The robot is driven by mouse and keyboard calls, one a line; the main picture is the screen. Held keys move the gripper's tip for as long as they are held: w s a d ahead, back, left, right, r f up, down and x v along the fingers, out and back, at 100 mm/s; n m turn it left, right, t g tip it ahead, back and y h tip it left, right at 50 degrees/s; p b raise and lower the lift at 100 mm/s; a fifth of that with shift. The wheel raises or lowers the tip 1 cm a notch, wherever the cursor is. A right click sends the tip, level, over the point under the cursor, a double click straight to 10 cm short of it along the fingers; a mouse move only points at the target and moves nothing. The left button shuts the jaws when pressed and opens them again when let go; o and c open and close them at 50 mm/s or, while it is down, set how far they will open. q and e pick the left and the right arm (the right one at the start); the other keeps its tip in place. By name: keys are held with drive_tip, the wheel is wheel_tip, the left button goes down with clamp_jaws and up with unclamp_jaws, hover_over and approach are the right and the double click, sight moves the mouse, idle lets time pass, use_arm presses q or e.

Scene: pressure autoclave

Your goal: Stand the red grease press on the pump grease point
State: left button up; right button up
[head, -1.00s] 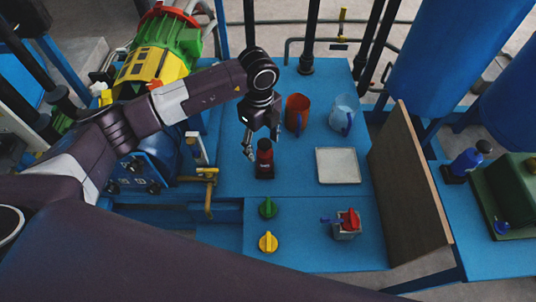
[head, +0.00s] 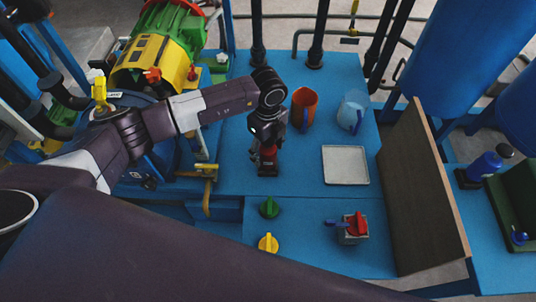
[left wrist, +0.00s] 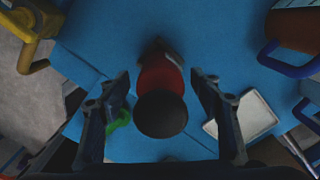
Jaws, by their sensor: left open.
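The red grease press (head: 268,154) stands upright in a small black holder on the blue bench. In the left wrist view, its round dark top (left wrist: 161,114) and red body (left wrist: 160,75) lie between the fingers. My left gripper (head: 269,141) is open above and around the press top, with a finger on each side and gaps visible. It hides part of the press in the head view. I cannot tell which fitting is the pump grease point; small orange (head: 152,75) and red (head: 192,73) fittings show by the green and yellow machine. My right gripper is not in view.
An orange mug (head: 304,108), a pale blue jug (head: 350,112) and a white tray (head: 346,165) stand right of the press. Green (head: 269,208) and yellow (head: 268,243) knobs are in front. A brown upright board (head: 420,190) bounds the bench at right.

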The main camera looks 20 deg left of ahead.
use_arm(q)
wheel_tip(320, 180, down, 2)
drive_tip(key=shift+f, duration=0.1)
drive_tip(key=shift+w, duration=0.1)
clamp_jaws()
idle(0.4)
